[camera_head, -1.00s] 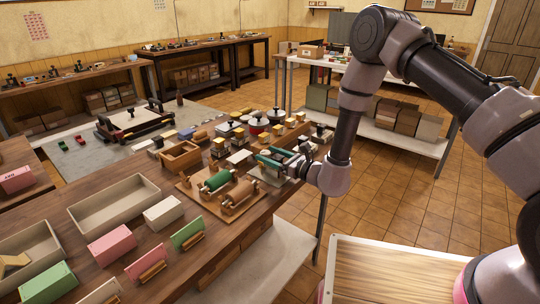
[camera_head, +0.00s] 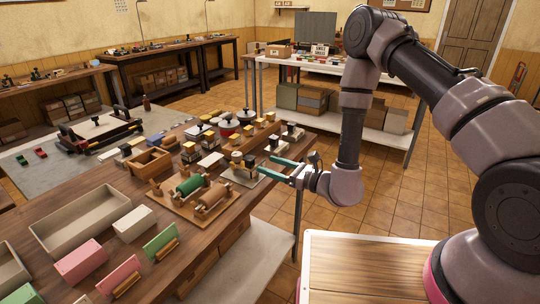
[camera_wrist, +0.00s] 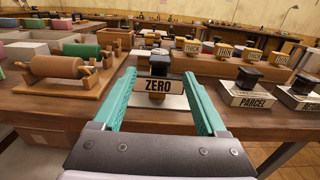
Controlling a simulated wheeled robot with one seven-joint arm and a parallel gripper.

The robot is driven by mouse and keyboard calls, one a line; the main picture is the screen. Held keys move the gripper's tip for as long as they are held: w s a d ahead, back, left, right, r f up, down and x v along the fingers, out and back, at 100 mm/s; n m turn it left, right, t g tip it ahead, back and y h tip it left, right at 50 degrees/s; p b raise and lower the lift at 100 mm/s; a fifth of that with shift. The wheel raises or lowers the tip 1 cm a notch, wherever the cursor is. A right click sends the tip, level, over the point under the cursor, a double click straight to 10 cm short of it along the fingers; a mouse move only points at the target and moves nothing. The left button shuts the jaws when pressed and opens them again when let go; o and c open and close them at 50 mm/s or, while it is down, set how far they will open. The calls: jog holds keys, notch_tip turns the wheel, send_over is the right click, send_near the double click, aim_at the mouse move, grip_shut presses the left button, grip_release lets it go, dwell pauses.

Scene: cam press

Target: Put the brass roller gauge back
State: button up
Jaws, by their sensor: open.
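A small brass piece with a black top and a ZERO label (camera_wrist: 158,86) stands upright on a pale metal plate in the wrist view; I take it for the brass roller gauge. In the head view it (camera_head: 240,162) is near the table's right edge. My gripper (camera_head: 264,163) has teal fingers, open, just right of the plate. In the wrist view the fingers lie on either side of the label, apart from it, with nothing held. The label hides most of the brass body.
A wooden stand (camera_wrist: 99,81) with a brown roller and a green roller is left of the gauge. An empty beige tray (camera_head: 92,214) lies nearer.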

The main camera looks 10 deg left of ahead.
jog(key=shift+s+d, duration=0.1)
jog(key=shift+d, duration=0.1)
jog(key=s+d+r+n+g, duration=0.2)
jog(key=r+n+g, duration=0.2)
jog(key=r, duration=0.4)
jog(key=s+d+r+n+g, duration=0.1)
jog(key=s+r+n+g, duration=0.15)
jog(key=r+n, duration=0.4)
jog(key=s+d+r+n+g, duration=0.2)
jog(key=r+g, duration=0.2)
jog(key=r, duration=0.5)
jog(key=s+d+r+n+t+h, duration=0.2)
jog(key=d+r+t+h, duration=0.1)
jog(key=d, duration=0.7)
jog(key=s+d+r+n+t+h, duration=0.2)
jog(key=d+r+h, duration=0.4)
jog(key=d, duration=0.4)
jog(key=s+d+r+n+t+h, duration=0.2)
jog(key=d+r+t+h, duration=0.3)
jog(key=d, duration=0.5)
jog(key=shift+s+r+t+h, duration=0.3)
jog(key=shift+s+t, duration=0.15)
jog(key=shift+s, duration=0.35)
